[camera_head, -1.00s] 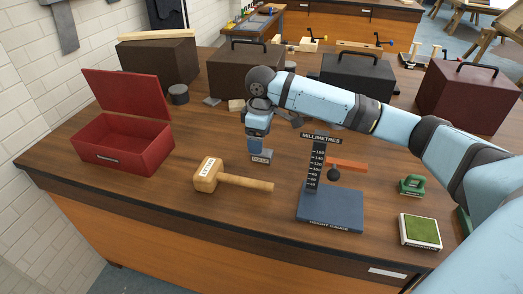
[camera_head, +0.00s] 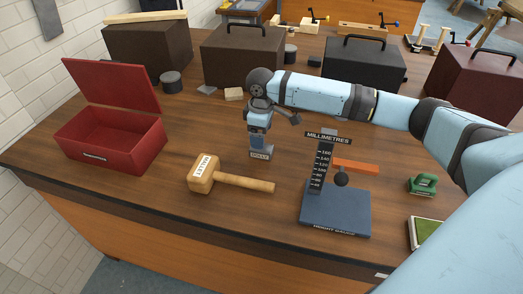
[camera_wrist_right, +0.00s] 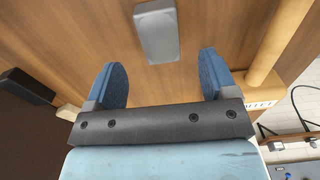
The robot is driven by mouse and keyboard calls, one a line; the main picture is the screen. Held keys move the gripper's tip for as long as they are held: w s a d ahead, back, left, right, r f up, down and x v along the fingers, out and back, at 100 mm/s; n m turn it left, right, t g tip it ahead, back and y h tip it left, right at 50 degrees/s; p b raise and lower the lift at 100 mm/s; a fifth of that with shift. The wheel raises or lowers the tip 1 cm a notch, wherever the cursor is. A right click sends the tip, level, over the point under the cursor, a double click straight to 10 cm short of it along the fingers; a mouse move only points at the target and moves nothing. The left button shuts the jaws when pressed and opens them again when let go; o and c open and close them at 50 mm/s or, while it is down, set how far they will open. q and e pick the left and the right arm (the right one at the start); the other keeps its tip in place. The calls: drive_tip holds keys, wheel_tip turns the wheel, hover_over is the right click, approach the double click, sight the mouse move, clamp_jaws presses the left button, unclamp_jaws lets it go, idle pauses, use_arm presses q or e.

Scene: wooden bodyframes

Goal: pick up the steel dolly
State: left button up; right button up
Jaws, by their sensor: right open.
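The steel dolly is a small grey block with a label on its front face (camera_head: 260,155). It stands on the bench to the right of the mallet and left of the height gauge. In the right wrist view the dolly (camera_wrist_right: 157,30) lies beyond the fingertips, roughly centred between them. My right gripper (camera_head: 258,140) points down just above the dolly; its fingers (camera_wrist_right: 162,68) are open with nothing between them. Whether a finger touches the dolly is not clear. My left gripper is not in view.
The wooden mallet (camera_head: 235,181) lies close on the left, the height gauge (camera_head: 335,213) close on the right. An open red box (camera_head: 112,145) stands at the left. Dark cases (camera_head: 243,57) line the back. A green item (camera_head: 423,184) sits at the right.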

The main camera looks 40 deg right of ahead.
drive_tip(key=shift+f, duration=2.7)
drive_tip(key=shift+r, duration=0.1)
clamp_jaws()
